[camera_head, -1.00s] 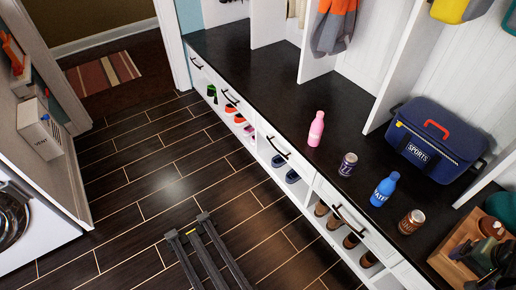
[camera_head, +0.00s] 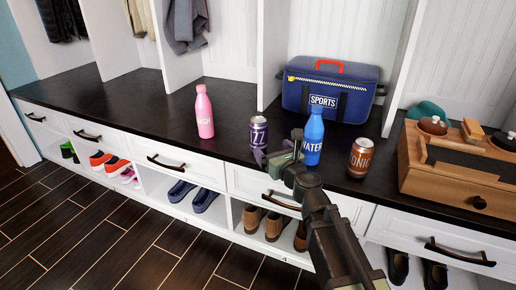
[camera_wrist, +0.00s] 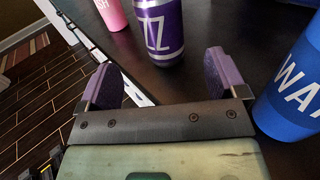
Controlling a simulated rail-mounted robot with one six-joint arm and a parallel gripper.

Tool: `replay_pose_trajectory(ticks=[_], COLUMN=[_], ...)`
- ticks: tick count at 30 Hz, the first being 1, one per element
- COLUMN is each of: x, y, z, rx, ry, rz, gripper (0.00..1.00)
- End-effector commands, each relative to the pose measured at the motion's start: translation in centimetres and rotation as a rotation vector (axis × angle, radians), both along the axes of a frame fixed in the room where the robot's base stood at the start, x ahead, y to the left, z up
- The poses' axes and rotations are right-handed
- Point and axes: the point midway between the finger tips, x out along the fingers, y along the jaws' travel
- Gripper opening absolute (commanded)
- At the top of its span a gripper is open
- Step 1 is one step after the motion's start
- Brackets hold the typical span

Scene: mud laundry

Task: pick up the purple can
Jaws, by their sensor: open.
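The purple can (camera_head: 258,133) stands upright on the dark bench top, between the pink bottle and the blue bottle. In the wrist view the purple can (camera_wrist: 159,30) is ahead of my fingers, near the top middle, with its upper part cut off by the frame. My gripper (camera_head: 274,157) is just in front of the can on the near side. In the wrist view my gripper (camera_wrist: 166,80) has its two purple-padded fingers spread apart with nothing between them. The can appears beyond the fingertips; whether they touch it I cannot tell, but a gap shows.
The blue bottle (camera_head: 313,137) stands close right of my gripper, and also shows large at right in the wrist view (camera_wrist: 295,85). The pink bottle (camera_head: 204,112) is left. An orange-brown can (camera_head: 360,157), a blue sports bag (camera_head: 330,92) and a wooden box (camera_head: 450,170) are right.

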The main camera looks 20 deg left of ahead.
Motion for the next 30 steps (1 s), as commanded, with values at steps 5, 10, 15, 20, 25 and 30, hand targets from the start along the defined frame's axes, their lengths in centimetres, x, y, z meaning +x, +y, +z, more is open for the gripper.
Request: replay_pose_trajectory(ticks=[5, 10, 15, 20, 25, 30], x=[2.0, 4.0, 4.3, 6.6, 7.9, 7.8], y=[1.8, 3.9, 4.2, 6.1, 7.5, 7.4], z=[0.2, 0.1, 0.0, -0.3, -0.2, -0.2], rx=[-0.004, -0.006, -0.006, -0.006, -0.007, -0.007], ry=[-0.003, -0.004, -0.005, -0.005, -0.006, -0.006], rz=[0.003, 0.003, 0.003, 0.004, 0.003, 0.003], gripper=[0.90, 0.90, 0.90, 0.90, 0.90, 0.89])
